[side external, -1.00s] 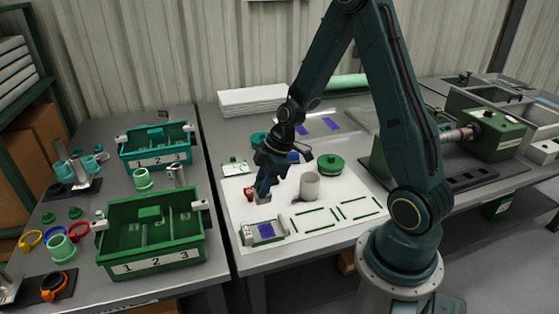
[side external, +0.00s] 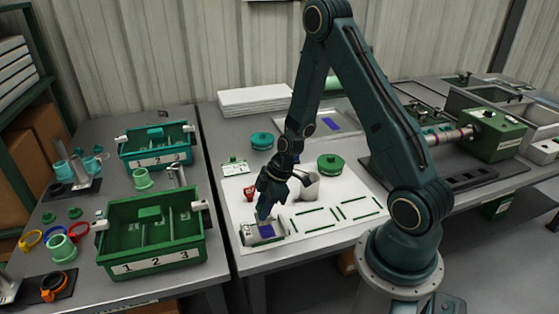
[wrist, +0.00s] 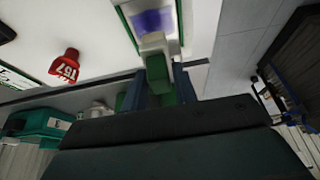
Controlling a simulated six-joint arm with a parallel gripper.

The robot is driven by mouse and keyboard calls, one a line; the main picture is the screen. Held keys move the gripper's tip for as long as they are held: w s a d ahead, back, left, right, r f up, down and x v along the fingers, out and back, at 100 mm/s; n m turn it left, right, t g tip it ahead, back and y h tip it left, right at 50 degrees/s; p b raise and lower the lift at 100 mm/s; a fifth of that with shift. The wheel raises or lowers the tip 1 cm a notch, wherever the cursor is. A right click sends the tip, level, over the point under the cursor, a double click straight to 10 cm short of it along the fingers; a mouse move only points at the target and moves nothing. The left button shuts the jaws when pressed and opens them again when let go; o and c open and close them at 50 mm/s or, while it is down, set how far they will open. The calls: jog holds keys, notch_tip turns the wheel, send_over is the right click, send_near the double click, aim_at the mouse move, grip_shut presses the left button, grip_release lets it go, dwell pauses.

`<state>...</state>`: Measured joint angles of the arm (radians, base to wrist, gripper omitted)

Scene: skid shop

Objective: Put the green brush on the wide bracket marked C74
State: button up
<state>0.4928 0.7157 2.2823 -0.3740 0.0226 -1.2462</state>
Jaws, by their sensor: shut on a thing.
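My gripper (side external: 265,214) is low over the front left of the white sheet, at a small pale tray-like holder (side external: 279,229) with a blue-violet patch. In the wrist view my gripper (wrist: 160,92) is shut on a green piece with a pale end, which looks like the green brush (wrist: 158,72). Its pale end overlaps the near edge of the holder (wrist: 184,38) there. I cannot tell whether brush and holder touch. In the side view my fingers mostly hide the brush. No C74 mark is readable, so I cannot tell whether this holder is the wide bracket.
A red piece with white digits (wrist: 66,66) stands left of my gripper. Green numbered bins (side external: 155,262) stand left.

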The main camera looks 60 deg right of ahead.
jog(key=shift+f, duration=1.75)
jog(key=shift+f, duration=0.15)
jog(key=o, duration=1)
jog(key=shift+c, duration=0.2)
jog(key=v, duration=1.2)
